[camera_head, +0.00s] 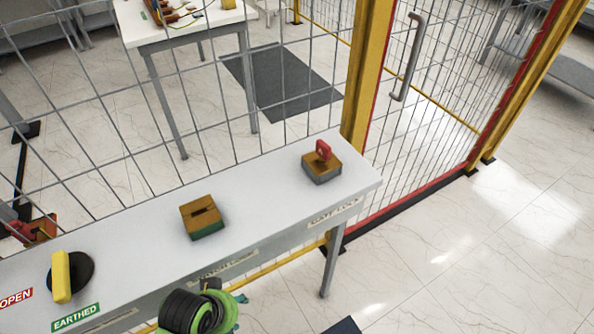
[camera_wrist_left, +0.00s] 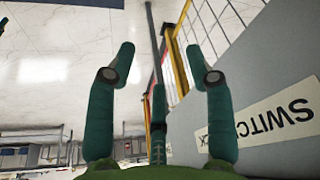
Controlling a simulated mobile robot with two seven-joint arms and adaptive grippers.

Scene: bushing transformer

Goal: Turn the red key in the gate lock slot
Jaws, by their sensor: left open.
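The red key (camera_head: 323,150) stands upright in the brown-topped gate lock block (camera_head: 321,168) at the right end of the grey bench. My left gripper (camera_head: 222,302) is at the bottom of the head view, in front of the bench and well left of the key. The key does not show in that view. My right gripper is in neither view.
The bench (camera_head: 265,187) also bears an empty-slotted brown block (camera_head: 203,217) and a yellow handle (camera_head: 61,276) on a black disc. A wire mesh fence (camera_head: 110,135) runs behind it. A yellow post (camera_head: 366,75) and the mesh gate stand beyond its right end.

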